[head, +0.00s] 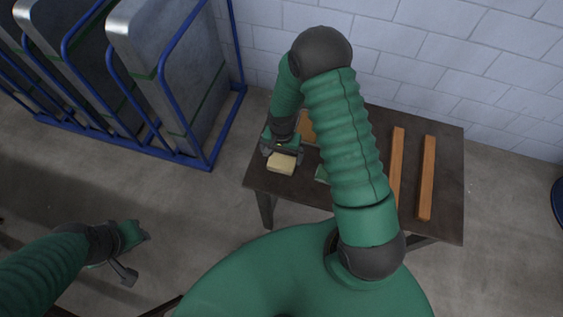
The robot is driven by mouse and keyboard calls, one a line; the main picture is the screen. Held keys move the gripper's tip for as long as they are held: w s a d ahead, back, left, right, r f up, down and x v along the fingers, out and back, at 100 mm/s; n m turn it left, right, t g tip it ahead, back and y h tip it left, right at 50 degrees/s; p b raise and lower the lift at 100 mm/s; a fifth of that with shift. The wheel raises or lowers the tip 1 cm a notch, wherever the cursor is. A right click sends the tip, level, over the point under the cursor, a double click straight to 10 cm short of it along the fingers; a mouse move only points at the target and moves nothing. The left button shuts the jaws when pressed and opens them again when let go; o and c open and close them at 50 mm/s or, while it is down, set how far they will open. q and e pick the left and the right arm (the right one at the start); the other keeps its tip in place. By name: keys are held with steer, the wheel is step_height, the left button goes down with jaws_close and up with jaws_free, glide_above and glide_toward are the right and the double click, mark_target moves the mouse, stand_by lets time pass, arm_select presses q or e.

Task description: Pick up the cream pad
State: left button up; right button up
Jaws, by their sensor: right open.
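The cream pad (281,164) lies near the left end of the dark table (447,185). My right gripper (282,151) is open just behind the pad, with its fingers pointing down close to the pad's far side. I cannot tell whether the fingers touch the pad. My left gripper (138,256) hangs low at the left, away from the table, with its fingers apart and nothing between them.
Two long wooden bars (397,165) (427,178) lie on the right half of the table. A brown piece (307,125) and a green item (321,174) are partly hidden by my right arm. A blue rack (209,163) with metal ducts (176,65) stands left of the table.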

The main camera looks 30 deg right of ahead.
mark_target(282, 161)
steer(key=shift+w+f, duration=0.1)
steer(key=shift+f, duration=0.85)
step_height(282, 161, down, 4)
steer(key=shift+d+r+p, duration=0.1)
steer(key=shift+p, duration=0.75)
steer(key=shift+w+f, duration=0.1)
steer(key=shift+f, duration=0.25)
steer(key=c, duration=1.2)
steer(key=shift+r+b, duration=0.35)
steer(key=shift+r, duration=0.3)
steer(key=shift+c, duration=0.2)
step_height(282, 161, up, 2)
steer(key=shift+w+r+b, duration=0.1)
steer(key=shift+b, duration=0.35)
steer(key=s+a+b, duration=0.1)
steer(key=s+a, duration=0.3)
steer(key=s, duration=0.3)
steer(key=s+a+r+b, duration=0.1)
steer(key=s+a+b, duration=0.1)
steer(key=s+a, duration=0.2)
steer(key=s, duration=0.3)
steer(key=shift+a+r, duration=0.2)
steer(key=shift+r, duration=0.1)
